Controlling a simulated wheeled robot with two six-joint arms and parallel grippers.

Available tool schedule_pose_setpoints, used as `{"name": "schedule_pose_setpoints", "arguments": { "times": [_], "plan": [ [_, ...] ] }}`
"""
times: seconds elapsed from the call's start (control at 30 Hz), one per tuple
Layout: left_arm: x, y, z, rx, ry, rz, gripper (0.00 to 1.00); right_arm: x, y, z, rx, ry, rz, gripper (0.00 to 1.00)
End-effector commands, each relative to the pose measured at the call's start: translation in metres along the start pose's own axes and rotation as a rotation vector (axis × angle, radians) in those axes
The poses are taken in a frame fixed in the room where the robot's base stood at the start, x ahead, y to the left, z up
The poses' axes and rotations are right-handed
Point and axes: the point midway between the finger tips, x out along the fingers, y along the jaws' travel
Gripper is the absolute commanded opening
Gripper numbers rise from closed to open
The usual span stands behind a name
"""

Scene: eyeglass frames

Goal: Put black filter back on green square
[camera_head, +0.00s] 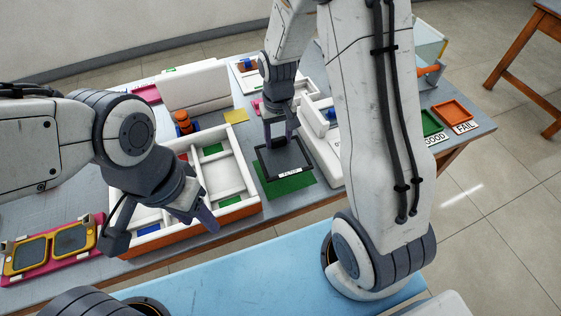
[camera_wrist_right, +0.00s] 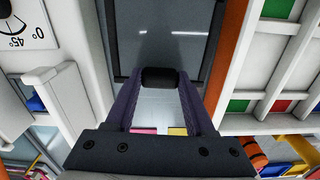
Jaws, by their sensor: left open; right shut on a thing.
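The black filter (camera_head: 284,165), a dark square frame with a label on its near edge, is over the far part of the green square (camera_head: 290,187). Green shows along the near side; I cannot tell if the filter touches it. My right gripper (camera_head: 277,141) is shut on the filter's black knob, at its far side. In the right wrist view the gripper (camera_wrist_right: 160,90) has the knob (camera_wrist_right: 160,77) between its fingers, with the filter's dark pane (camera_wrist_right: 172,42) beyond. My left gripper (camera_head: 162,228) is open and empty over the near edge of the white compartment tray.
The white tray (camera_head: 222,178) with an orange outer wall stands left of the green square. Yellow glasses (camera_head: 48,247) lie in a pink holder at the far left. White fixtures (camera_head: 322,150) stand close on the right. Green GOOD (camera_head: 430,122) and orange FAIL (camera_head: 453,111) trays lie at the right.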

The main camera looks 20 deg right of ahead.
Motion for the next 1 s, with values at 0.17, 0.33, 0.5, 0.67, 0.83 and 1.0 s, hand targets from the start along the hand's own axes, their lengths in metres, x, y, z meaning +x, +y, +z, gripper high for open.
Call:
{"name": "schedule_pose_setpoints", "arguments": {
  "times": [0.17,0.33,0.5,0.67,0.83,1.0],
  "plan": [
    [0.0,0.0,0.0,0.0,0.0,0.0,0.5,0.025,0.001,0.0,0.001,-0.001,0.0,0.0],
    [0.0,0.0,0.0,0.0,0.0,0.0,0.5,0.045,0.001,0.001,0.001,-0.004,0.0,0.0],
    [0.0,0.0,0.0,0.0,0.0,0.0,0.5,0.064,0.001,0.0,0.001,-0.001,0.0,0.0],
    [0.0,0.0,0.0,0.0,0.0,0.0,0.5,0.065,0.0,0.0,0.0,0.002,0.0,0.0],
    [0.002,0.0,0.0,0.0,0.0,0.0,0.5,0.067,0.0,0.0,0.0,0.001,0.0,0.0],
    [0.002,0.0,0.0,0.0,0.0,0.0,0.5,0.068,0.0,0.0,0.0,0.001,0.0,0.85]
  ]
}}
